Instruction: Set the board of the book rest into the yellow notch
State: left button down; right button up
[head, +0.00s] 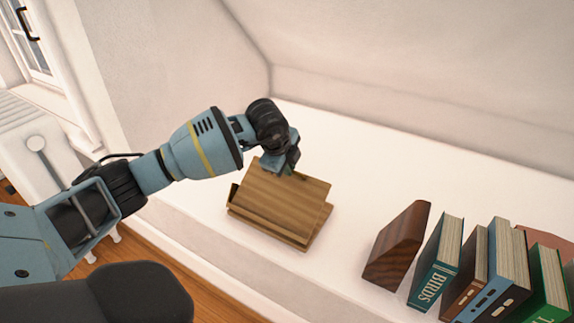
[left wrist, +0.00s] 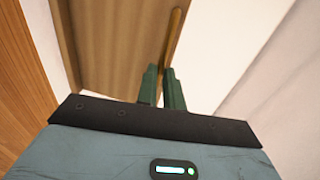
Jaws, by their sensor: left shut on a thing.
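The book rest's wooden board (head: 282,200) leans back over its wooden base (head: 268,233) on the white ledge. My left gripper (head: 290,172) is shut on the top edge of the board. In the left wrist view the green fingers (left wrist: 163,90) are on either side of the thin board edge (left wrist: 174,35). The board's broad face (left wrist: 115,45) fills the upper left of that view. The yellow notch cannot be made out in either view. Whether the board's lower edge sits in a notch is hidden. My right gripper is not in view.
A dark wooden wedge block (head: 398,245) and a teal book titled BIRDS (head: 437,265) stand to the right, with several more books beside them. The white ledge (head: 350,150) is clear behind the rest. A sloped ceiling (head: 420,60) comes down behind it.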

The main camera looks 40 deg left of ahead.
pick_arm(q)
jog(key=shift+s+d+f, duration=0.15)
jog(key=shift+s+f, duration=0.2)
jog(key=shift+f, duration=0.45)
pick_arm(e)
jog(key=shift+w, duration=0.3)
pick_arm(q)
jog(key=c, duration=1.5)
grip_release()
jog(key=shift+r, duration=0.3)
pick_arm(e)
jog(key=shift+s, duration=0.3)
